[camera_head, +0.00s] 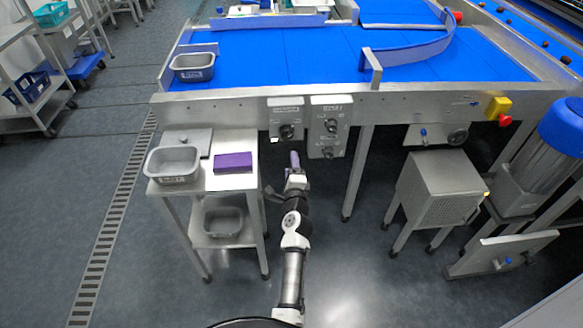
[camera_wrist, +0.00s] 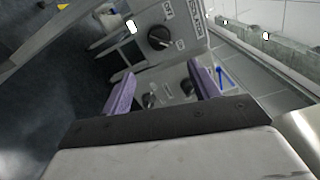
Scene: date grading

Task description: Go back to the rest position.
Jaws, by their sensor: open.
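My gripper (camera_head: 295,160) is in front of the conveyor's control panels in the head view, to the right of the small steel side table. In the wrist view, my gripper (camera_wrist: 160,88) shows two purple fingers spread apart with nothing between them. A panel with dark rotary knobs (camera_wrist: 158,38) lies beyond the fingers. In the head view, the right control panel (camera_head: 331,115) and the left control panel (camera_head: 286,112) sit on the conveyor's front rail. I cannot tell whether the fingers touch a panel.
The side table (camera_head: 221,188) holds a grey tub (camera_head: 172,163) and a purple block (camera_head: 233,162). Another tub (camera_head: 193,67) stands on the blue conveyor belt (camera_head: 270,55). A steel cabinet (camera_head: 436,195) and a blue motor (camera_head: 563,126) stand at right.

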